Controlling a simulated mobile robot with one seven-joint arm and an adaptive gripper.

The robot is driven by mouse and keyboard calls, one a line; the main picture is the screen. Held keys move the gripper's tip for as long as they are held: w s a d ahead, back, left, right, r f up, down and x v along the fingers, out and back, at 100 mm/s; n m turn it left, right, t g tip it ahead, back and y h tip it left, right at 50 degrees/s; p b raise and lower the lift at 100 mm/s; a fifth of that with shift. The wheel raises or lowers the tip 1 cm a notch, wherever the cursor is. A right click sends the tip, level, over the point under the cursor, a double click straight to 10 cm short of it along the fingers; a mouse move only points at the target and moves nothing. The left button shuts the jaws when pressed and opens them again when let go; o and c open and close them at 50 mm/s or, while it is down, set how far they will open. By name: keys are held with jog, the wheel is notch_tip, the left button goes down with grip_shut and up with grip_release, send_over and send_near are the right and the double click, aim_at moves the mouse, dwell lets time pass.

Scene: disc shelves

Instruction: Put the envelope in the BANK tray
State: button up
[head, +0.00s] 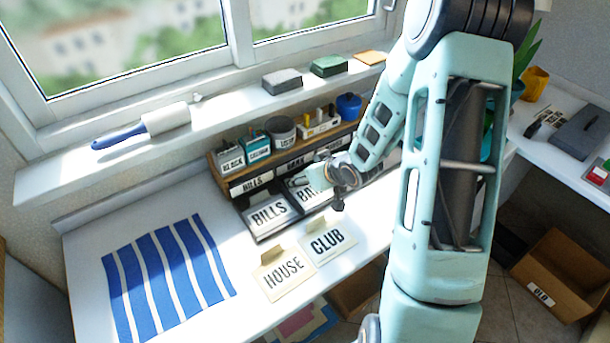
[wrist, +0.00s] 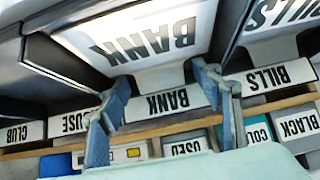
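A large white sheet marked BANK (wrist: 145,40) lies between dark dividers in the wrist view, upside down there. It looks like the envelope, but I cannot tell for sure. The BANK tray label (wrist: 170,102) is on the wooden edge behind it. In the head view the same sheet (head: 303,192) is partly covered by my gripper (head: 322,180).
A BILLS sheet (head: 268,214) lies in the neighbouring compartment. HOUSE (head: 284,272) and CLUB (head: 327,241) pieces lie on the desk in front. A wooden organizer (head: 240,178) with small boxes stands behind the trays. A striped blue cloth (head: 168,278) is on the left.

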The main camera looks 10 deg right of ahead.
jog(key=shift+r, duration=0.1)
jog(key=shift+r, duration=0.2)
jog(key=p+v, duration=0.4)
jog(key=v, duration=0.7)
jog(key=shift+s+r, duration=0.2)
jog(key=shift+s, duration=0.2)
jog(key=shift+d, duration=0.1)
